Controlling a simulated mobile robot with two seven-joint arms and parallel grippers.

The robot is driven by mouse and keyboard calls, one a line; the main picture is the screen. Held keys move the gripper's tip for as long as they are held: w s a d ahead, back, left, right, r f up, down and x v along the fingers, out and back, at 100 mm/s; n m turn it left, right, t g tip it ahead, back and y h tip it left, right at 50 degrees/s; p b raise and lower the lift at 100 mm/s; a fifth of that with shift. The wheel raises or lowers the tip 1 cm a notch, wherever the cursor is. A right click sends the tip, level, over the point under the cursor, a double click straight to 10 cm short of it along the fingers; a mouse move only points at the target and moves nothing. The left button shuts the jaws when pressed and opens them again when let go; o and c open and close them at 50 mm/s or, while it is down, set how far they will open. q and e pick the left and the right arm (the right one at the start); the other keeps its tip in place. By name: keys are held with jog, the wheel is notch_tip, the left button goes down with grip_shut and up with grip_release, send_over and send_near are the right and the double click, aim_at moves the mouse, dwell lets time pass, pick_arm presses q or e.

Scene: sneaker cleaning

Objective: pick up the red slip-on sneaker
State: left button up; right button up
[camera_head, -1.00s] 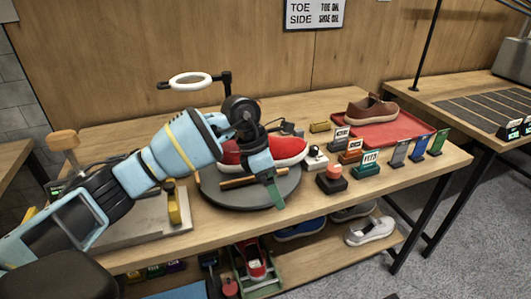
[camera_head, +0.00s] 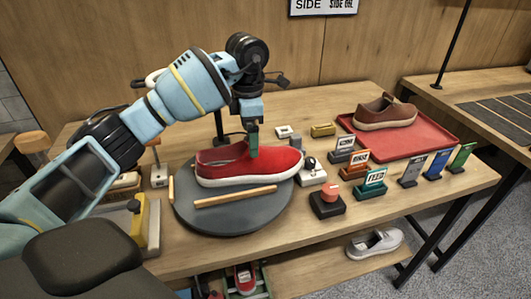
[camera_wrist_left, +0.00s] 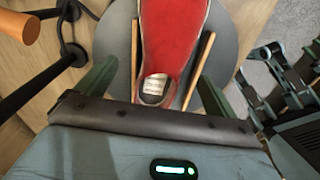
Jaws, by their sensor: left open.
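The red slip-on sneaker (camera_head: 222,163), with a white sole, lies on a round grey turntable (camera_head: 215,220) in the head view. Its toe points right. A wooden rail (camera_head: 235,196) lies along its near side. My left gripper (camera_head: 254,150) points down over the middle of the sneaker and hides part of its upper. In the left wrist view my left gripper (camera_wrist_left: 155,88) is open, one finger on each side of the sneaker (camera_wrist_left: 172,35). Whether the fingers touch it cannot be told.
A red tray (camera_head: 432,145) with a brown shoe (camera_head: 385,113) is at the back right. Several small signs (camera_head: 371,184) and a red button (camera_head: 328,203) stand right of the turntable. A grey shoe (camera_head: 374,242) is on the lower shelf.

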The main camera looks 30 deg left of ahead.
aim_at(250, 159)
pick_arm(q)
jog(key=shift+w, duration=0.2)
jog(key=shift+s, duration=0.45)
jog(key=shift+s+f, duration=0.15)
jog(key=shift+f, duration=0.05)
jog(key=shift+w+f, duration=0.2)
jog(key=shift+f, duration=0.8)
jog(key=shift+s+f, duration=0.2)
jog(key=shift+f, duration=0.2)
jog(key=shift+d+f, duration=0.15)
jog(key=shift+f, duration=2)
pick_arm(e)
jog(key=shift+s+r, duration=0.2)
jog(key=shift+s, duration=0.05)
pick_arm(q)
jog(key=c, duration=1.2)
jog(key=shift+c, duration=0.2)
pick_arm(e)
jog(key=shift+s, duration=0.15)
